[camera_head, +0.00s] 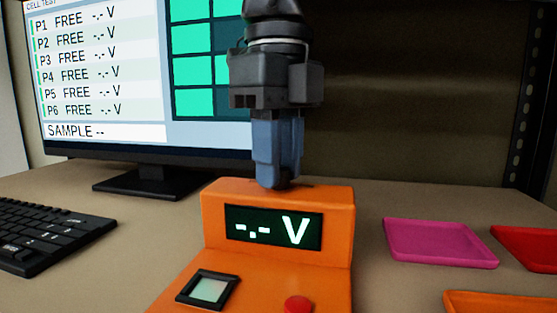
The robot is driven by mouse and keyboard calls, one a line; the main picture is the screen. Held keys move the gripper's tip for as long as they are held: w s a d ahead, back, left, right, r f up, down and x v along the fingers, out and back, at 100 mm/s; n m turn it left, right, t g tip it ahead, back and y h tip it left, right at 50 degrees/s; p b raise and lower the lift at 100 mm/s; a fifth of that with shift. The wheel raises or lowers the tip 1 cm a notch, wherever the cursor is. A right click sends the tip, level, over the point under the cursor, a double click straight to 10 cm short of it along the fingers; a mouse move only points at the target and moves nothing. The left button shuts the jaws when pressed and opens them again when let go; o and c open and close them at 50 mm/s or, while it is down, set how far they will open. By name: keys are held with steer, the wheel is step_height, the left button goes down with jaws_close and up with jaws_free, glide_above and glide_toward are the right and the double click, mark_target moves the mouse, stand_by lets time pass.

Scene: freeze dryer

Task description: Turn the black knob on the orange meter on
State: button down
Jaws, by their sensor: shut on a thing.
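The orange meter (335,255) stands on the bench at the lower middle of the head view. Its dark display (273,229) reads "-.- V". My gripper (276,183) points straight down at the top of the meter's raised back part. Its blue-grey fingers are shut on the black knob, which they hide almost fully. A little dark material shows around the fingertips. I cannot tell which way the knob is turned. On the meter's sloping front are a square pale pad in a dark frame (208,289) and a red button (298,304).
A monitor (100,75) behind at left lists P1 to P6 as "FREE -.- V" and "SAMPLE --". A black keyboard (50,235) lies at left. Pink (440,243), red (530,247) and orange (500,301) trays lie at right. A dark shelf upright (525,110) stands behind.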

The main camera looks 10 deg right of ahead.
stand_by(0.3)
steer(key=c, duration=0.9)
jaws_free()
step_height(320, 180, up, 8)
steer(key=shift+f+p, duration=0.1)
steer(key=shift+p, duration=0.25)
